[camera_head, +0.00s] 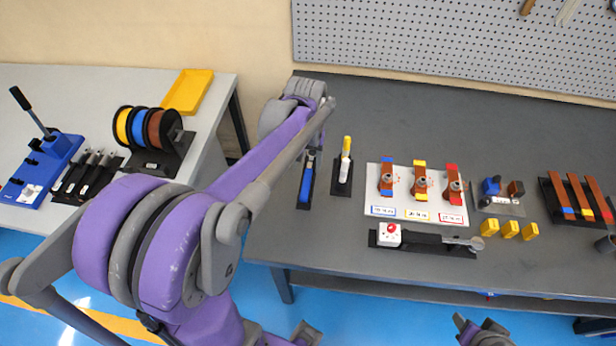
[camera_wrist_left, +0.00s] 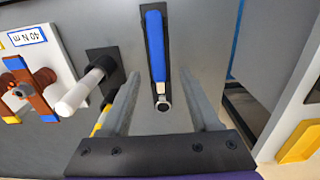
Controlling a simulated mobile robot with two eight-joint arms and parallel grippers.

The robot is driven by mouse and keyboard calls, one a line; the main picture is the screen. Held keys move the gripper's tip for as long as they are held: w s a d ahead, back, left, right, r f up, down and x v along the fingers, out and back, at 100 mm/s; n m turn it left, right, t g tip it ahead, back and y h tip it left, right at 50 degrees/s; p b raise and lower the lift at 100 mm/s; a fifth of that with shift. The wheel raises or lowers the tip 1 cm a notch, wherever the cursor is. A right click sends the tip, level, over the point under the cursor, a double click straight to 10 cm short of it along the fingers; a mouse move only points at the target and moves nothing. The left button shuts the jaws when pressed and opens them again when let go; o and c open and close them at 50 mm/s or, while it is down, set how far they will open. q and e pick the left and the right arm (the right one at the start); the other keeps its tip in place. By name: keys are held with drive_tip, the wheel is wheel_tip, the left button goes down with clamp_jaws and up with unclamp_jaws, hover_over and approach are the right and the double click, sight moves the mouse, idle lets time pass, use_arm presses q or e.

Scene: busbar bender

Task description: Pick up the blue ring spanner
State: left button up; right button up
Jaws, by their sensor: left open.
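The blue ring spanner (camera_head: 306,184) lies on a narrow dark holder at the left part of the dark bench. In the left wrist view its blue handle (camera_wrist_left: 156,45) points up the picture, and its metal ring end lies lower. My left gripper (camera_wrist_left: 160,85) is open, its two fingers on either side of the spanner's ring end in the picture. Nothing is between the fingers in their grip; the height gap cannot be told. In the head view my left arm hides most of this gripper. Part of what looks like my right gripper (camera_head: 482,332) shows at the bottom edge.
A white-and-yellow handled tool (camera_head: 345,160) stands on a dark base just right of the spanner. Beyond it is a white board (camera_head: 400,172) with copper bars and labels. A side table (camera_head: 215,100) with spools and a yellow tray (camera_head: 188,92) stands at left.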

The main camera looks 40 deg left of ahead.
sight(307, 176)
use_arm(q)
drive_tip(key=f, duration=0.4)
drive_tip(key=shift+w+f, duration=0.25)
clamp_jaws()
